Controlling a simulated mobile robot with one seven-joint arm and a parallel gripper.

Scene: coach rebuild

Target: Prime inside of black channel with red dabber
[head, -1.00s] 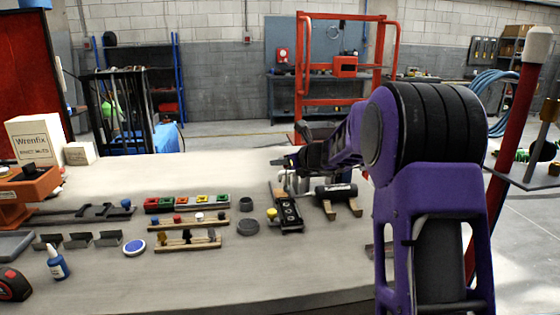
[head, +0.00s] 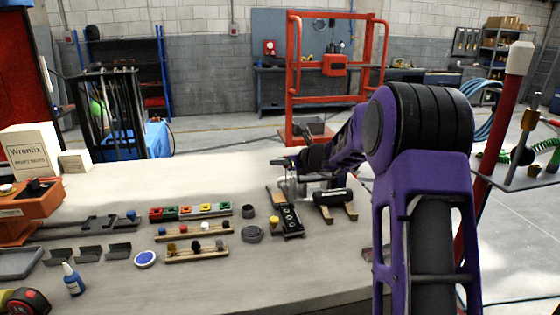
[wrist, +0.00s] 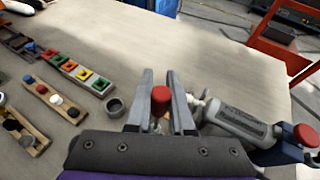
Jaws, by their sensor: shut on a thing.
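My gripper (wrist: 161,76) is closed around a red-topped dabber (wrist: 160,98), which shows between its two grey fingers in the wrist view. In the head view my gripper (head: 286,180) hangs over the middle of the table, just behind a black holder with round holes (head: 290,219); the dabber cannot be made out there. Several short dark channel-like pieces (head: 88,254) lie at the table's left, well away from my gripper. I cannot tell for sure which of them is the black channel.
A wooden rack with coloured caps (head: 195,232), a row of coloured square blocks (head: 190,212) and a grey ring (head: 248,211) stand left of my gripper. A blue bottle (head: 72,280) stands front left.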

